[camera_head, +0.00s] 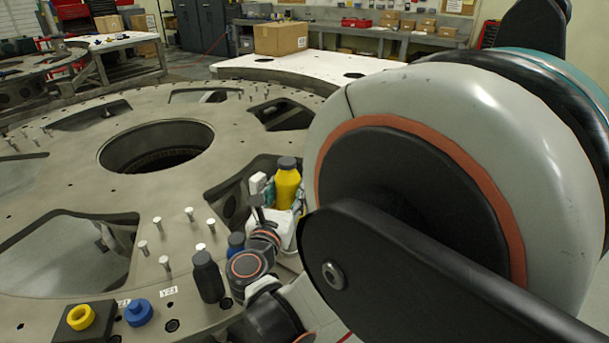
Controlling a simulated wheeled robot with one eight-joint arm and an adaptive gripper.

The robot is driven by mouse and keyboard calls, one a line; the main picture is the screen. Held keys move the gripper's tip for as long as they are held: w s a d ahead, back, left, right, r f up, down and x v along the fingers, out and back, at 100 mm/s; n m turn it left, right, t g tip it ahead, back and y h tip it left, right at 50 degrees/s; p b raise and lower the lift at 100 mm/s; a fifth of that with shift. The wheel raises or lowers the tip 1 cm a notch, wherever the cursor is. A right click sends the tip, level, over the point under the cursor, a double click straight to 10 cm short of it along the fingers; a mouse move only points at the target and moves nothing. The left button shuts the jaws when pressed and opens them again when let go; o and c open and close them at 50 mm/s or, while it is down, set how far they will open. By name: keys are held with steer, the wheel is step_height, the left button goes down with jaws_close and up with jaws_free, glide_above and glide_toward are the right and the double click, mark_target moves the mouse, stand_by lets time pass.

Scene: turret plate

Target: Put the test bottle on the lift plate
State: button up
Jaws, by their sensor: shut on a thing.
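A yellow bottle (287,185) with a dark grey cap stands out upright just beyond the end of my arm, right of the middle; its lower part is hidden. My gripper (260,212) is small and partly hidden here, close to the left of the yellow bottle. It appears shut on that bottle, though the contact is not clear. A black bottle (207,278) stands upright left of my wrist, and a blue bottle (236,244) is partly hidden behind the wrist. I cannot tell which part is the lift plate.
The large round turret plate (70,185) has a wide central hole (157,146), cutouts and several upright pins (164,262). A yellow ring (80,317) and a blue knob-like piece (138,312) sit near its front edge. A cardboard box (281,38) stands behind. My arm covers the right side.

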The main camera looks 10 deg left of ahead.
steer(key=o, duration=1.2)
steer(key=shift+f, duration=0.1)
steer(key=shift+s+r, duration=0.15)
steer(key=shift+r, duration=0.05)
steer(key=s+p, duration=0.1)
steer(key=s, duration=1)
steer(key=shift+s+p, duration=0.35)
